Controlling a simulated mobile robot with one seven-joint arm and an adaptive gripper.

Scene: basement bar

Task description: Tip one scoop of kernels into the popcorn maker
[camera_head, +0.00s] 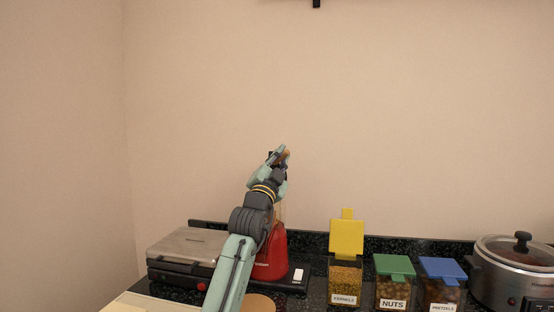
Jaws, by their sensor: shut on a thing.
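The red popcorn maker (277,258) stands on the dark counter, partly hidden behind my arm. My gripper (279,156) is raised above it, against the wall. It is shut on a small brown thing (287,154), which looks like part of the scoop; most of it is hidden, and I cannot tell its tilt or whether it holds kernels. The kernels bin (345,275), labelled KERNELS, stands to the right with its yellow lid (346,239) standing up open. Yellow-brown kernels show through its clear wall. The inside of the popcorn maker cannot be seen.
The nuts bin (392,294) with a green lid and the pretzels bin (440,294) with a blue lid are closed. A slow cooker (508,275) stands at far right. A grill press (187,247) sits left of the popcorn maker. A round wooden board (258,303) lies in front.

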